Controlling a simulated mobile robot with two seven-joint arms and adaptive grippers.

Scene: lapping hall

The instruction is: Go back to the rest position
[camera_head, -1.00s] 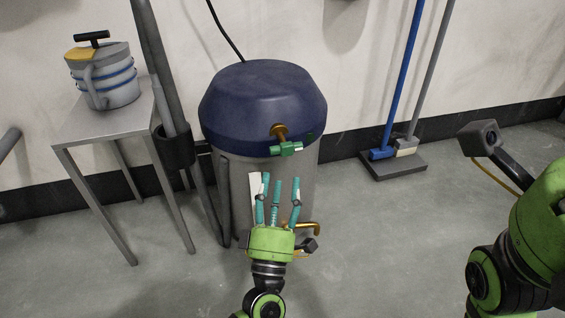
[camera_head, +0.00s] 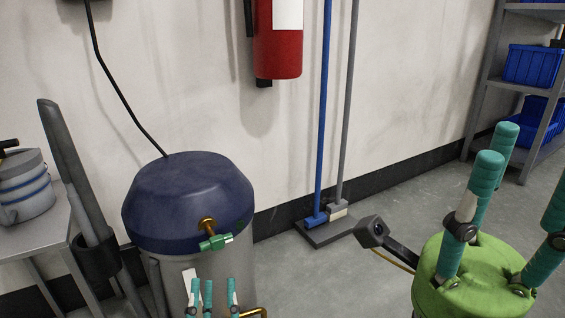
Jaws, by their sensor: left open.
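My right gripper (camera_head: 527,185) is large at the right, close to the camera. Its teal fingers point up from a green palm and stand apart, with nothing seen between them. One finger is partly cut off by the right edge.
A green valve (camera_head: 216,242) sticks out from the vessel. A grey table (camera_head: 30,238) with a jug (camera_head: 24,190) stands left. A broom and dustpan stand (camera_head: 330,232), a red extinguisher (camera_head: 278,45) and a shelf (camera_head: 490,70) with blue bins are behind. Open floor lies between.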

